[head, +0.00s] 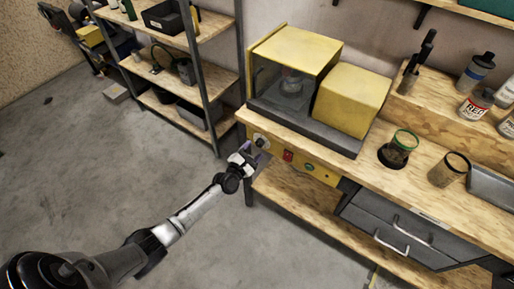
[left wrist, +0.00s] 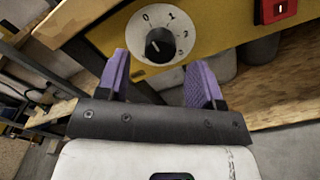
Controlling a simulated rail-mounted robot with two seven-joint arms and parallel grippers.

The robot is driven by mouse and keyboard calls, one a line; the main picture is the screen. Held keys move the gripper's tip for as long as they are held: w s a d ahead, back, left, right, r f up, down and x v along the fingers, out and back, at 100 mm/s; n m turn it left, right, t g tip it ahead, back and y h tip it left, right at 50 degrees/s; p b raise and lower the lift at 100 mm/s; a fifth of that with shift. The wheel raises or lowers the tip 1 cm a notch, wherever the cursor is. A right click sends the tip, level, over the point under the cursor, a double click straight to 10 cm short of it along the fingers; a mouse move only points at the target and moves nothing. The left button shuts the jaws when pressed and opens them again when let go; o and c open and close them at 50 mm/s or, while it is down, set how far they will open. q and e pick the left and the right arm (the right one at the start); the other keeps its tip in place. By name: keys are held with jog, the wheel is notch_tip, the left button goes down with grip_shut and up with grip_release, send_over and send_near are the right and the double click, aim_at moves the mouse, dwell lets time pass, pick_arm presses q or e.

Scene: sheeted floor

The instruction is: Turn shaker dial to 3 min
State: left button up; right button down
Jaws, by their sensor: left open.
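The shaker dial (left wrist: 158,45) is a black knob on a white round plate with numbers, set in a yellow front panel (left wrist: 215,20). The 0 and 1 stand at the top of the plate; a small pale mark shows on the knob, but its exact setting is hard to read. In the head view the dial (head: 261,140) is on the panel's left end. My left gripper (left wrist: 158,64) is open, with its purple fingers on either side below the knob, apart from it. It also shows in the head view (head: 250,153), close to the panel. My right gripper is out of view.
A red switch (left wrist: 278,9) is right of the dial. The yellow shaker (head: 296,48) with a clear window stands on the wooden bench above. Shelving (head: 185,75) stands left; the floor in front is clear.

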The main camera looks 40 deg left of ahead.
aim_at(260, 143)
pick_arm(q)
jog(key=shift+w+a, duration=0.15)
jog(key=shift+w, duration=1.3)
jog(key=c, duration=0.9)
